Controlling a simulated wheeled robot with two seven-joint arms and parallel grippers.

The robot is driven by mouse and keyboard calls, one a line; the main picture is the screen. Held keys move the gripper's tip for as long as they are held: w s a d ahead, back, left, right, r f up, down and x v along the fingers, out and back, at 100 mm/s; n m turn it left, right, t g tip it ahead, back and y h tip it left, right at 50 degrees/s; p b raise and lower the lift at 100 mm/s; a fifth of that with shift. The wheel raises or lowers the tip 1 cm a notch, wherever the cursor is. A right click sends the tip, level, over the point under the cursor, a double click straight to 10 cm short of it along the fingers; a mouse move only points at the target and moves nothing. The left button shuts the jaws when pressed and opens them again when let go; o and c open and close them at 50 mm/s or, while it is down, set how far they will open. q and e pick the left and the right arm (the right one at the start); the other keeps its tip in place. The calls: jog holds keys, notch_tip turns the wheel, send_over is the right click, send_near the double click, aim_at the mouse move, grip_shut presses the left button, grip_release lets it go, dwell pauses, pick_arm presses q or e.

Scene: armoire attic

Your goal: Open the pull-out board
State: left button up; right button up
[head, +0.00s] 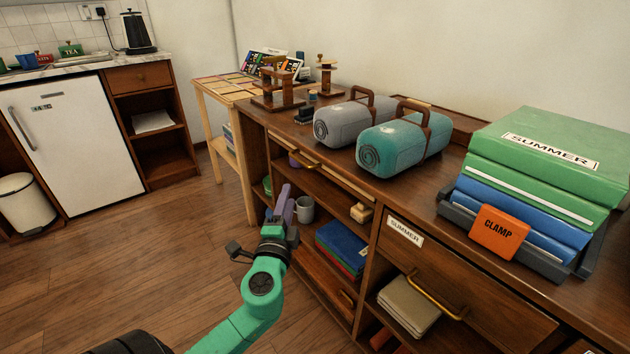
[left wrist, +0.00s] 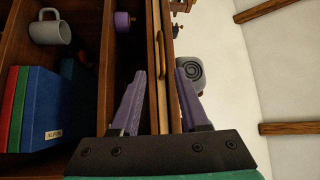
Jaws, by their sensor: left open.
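The pull-out board (head: 345,183) shows as a pale wooden strip under the cabinet top in the head view, with a brass handle (head: 304,160) towards its far end. Its edge looks nearly flush with the cabinet front. In the left wrist view the board's edge (left wrist: 155,50) runs upright, and the handle lies along it. My left gripper (head: 285,190) is open and empty, in front of the cabinet and short of the handle. In the left wrist view its purple fingers (left wrist: 160,74) stand on either side of the board's line. My right gripper is not in view.
The cabinet top holds a grey case (head: 343,124), a teal case (head: 390,145) and green and blue binders (head: 545,150). A shelf below has a grey mug (head: 304,209) and blue book (head: 342,240). A brass-handled drawer (head: 460,290) is at right.

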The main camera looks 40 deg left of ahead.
aim_at(299, 162)
pick_arm(q)
jog(key=x, duration=1.3)
jog(key=shift+w+r, duration=0.2)
grip_shut()
jog(key=shift+f, duration=0.1)
dwell(0.5)
